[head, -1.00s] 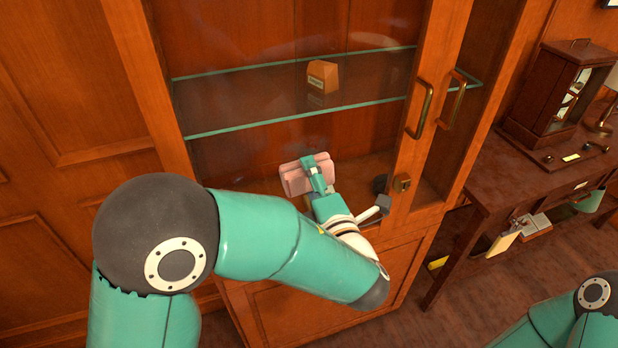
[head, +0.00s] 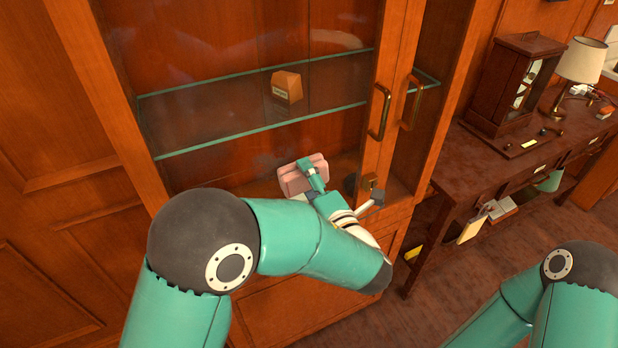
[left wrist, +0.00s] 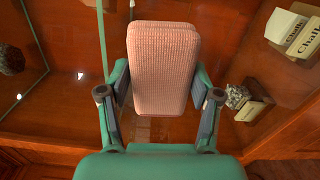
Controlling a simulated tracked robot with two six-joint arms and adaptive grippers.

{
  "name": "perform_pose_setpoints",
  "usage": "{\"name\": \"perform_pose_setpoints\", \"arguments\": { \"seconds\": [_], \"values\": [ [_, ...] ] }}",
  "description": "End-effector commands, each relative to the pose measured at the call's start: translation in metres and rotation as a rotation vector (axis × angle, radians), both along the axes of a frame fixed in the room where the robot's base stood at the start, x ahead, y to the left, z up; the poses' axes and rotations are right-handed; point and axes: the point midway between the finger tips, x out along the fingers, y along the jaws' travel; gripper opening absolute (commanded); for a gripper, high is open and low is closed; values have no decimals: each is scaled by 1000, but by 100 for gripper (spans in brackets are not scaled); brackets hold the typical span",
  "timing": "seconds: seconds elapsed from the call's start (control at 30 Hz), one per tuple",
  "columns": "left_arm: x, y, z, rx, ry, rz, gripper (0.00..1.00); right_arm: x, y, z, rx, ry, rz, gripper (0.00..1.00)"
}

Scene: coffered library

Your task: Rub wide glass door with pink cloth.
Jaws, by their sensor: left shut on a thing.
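The wide glass door (head: 250,125) of the wooden cabinet stands in front of me, with glass shelves showing through it. The folded pink cloth (head: 303,175) is in front of the lower part of the glass. My left gripper (head: 311,176) is shut on the pink cloth. In the left wrist view the cloth (left wrist: 164,65) sits between the two fingers of the gripper (left wrist: 160,100). I cannot tell whether the cloth touches the glass. My right gripper is out of view; only part of my right arm shows at the lower right.
A brass handle (head: 379,111) is on the wide door's right frame, beside a second handle (head: 413,103) on the narrow door. An orange box (head: 286,86) stands on a shelf inside. A wooden desk (head: 480,170) with a clock case (head: 516,82) and lamp (head: 582,60) stands at right.

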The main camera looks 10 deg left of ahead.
Motion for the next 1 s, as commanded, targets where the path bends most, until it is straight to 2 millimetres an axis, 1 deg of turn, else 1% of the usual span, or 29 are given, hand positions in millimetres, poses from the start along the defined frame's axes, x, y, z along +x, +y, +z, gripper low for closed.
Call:
{"name": "perform_pose_setpoints", "arguments": {
  "seconds": [0.03, 0.17, 0.5, 0.77, 1.0],
  "values": [
    [1, 1, 2, 1, 1, 0, 36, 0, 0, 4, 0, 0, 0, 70],
    [-1, 4, 0, 0, 0, 1, 36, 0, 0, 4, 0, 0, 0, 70],
    [-15, 27, 1, 1, 1, 2, 36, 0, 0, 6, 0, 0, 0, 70],
    [-19, 35, 0, 0, -1, 2, 36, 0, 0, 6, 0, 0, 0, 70],
    [-31, 51, 1, 0, 0, 2, 36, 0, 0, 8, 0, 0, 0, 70]
  ]
}}
